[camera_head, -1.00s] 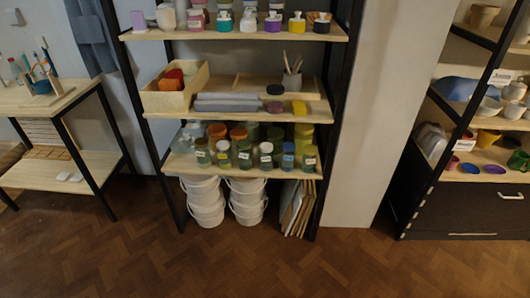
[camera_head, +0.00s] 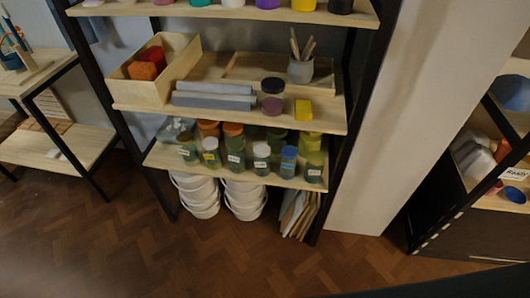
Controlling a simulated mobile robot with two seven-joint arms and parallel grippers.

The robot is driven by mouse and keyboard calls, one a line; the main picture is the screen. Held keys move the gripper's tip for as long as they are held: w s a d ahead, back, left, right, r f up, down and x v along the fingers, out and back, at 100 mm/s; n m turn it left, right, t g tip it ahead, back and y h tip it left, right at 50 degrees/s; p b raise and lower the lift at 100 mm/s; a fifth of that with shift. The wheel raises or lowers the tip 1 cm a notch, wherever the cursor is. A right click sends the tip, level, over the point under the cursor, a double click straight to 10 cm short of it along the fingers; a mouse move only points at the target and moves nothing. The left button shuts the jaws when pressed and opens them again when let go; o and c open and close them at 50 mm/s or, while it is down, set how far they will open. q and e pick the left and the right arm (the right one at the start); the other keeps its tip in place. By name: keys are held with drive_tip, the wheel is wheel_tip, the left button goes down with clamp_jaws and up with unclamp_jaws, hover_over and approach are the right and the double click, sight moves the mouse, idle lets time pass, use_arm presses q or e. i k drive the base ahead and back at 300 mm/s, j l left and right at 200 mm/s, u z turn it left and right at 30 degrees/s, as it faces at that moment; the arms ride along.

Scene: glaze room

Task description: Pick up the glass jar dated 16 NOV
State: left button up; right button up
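Several lidded glass jars stand in a front row on the lower wooden shelf (camera_head: 165,158). From the left there are a greenish jar (camera_head: 188,153), a jar with a yellowish label (camera_head: 210,153), a white-labelled jar (camera_head: 235,155), a pale-lidded jar (camera_head: 262,157), a blue-lidded jar (camera_head: 288,161) and a yellow-green-lidded jar (camera_head: 314,167). Orange- and green-lidded jars stand behind them. The labels are too small to read, so I cannot tell which jar is dated 16 NOV. Neither gripper is in view.
The shelf above holds a wooden bin (camera_head: 155,88), grey folded cloths (camera_head: 212,97), a tool cup (camera_head: 300,70) and a yellow sponge (camera_head: 303,110). White buckets (camera_head: 197,196) and leaning boards (camera_head: 299,213) stand below. Black posts flank the rack. The floor in front (camera_head: 170,265) is clear.

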sight(263, 167)
drive_tip(key=i+l+u, duration=0.25)
drive_tip(key=i+l, duration=0.8)
drive_tip(key=l, duration=0.15)
